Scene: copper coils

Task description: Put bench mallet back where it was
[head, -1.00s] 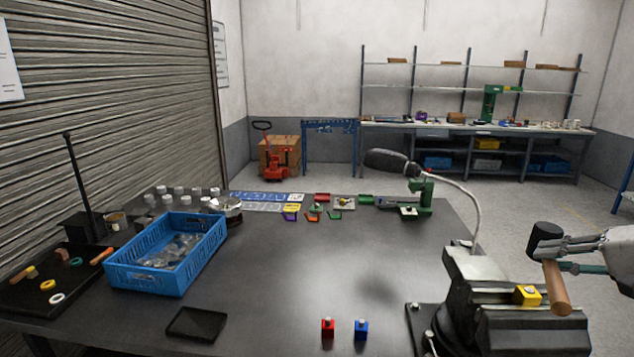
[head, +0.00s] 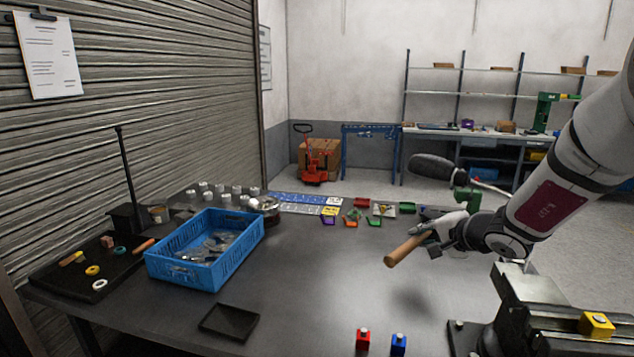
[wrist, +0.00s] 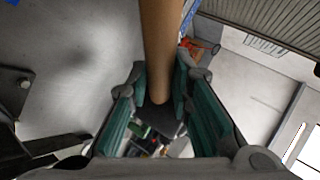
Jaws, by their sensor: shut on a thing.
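The bench mallet's wooden handle (head: 405,250) shows in the head view, held in the air above the right middle of the dark table (head: 310,275). The handle tilts, its free end pointing down and left. My gripper (head: 430,236) is shut on the mallet. In the wrist view, the handle (wrist: 161,45) runs down between the green finger pads of my gripper (wrist: 160,95).
A blue crate (head: 183,265) with small parts stands left of centre. A small black tray (head: 229,321) lies near the front. A vise (head: 545,315) stands at right; red (head: 363,339) and blue (head: 398,344) blocks lie left of it. A lamp head (head: 432,168) hangs behind my gripper.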

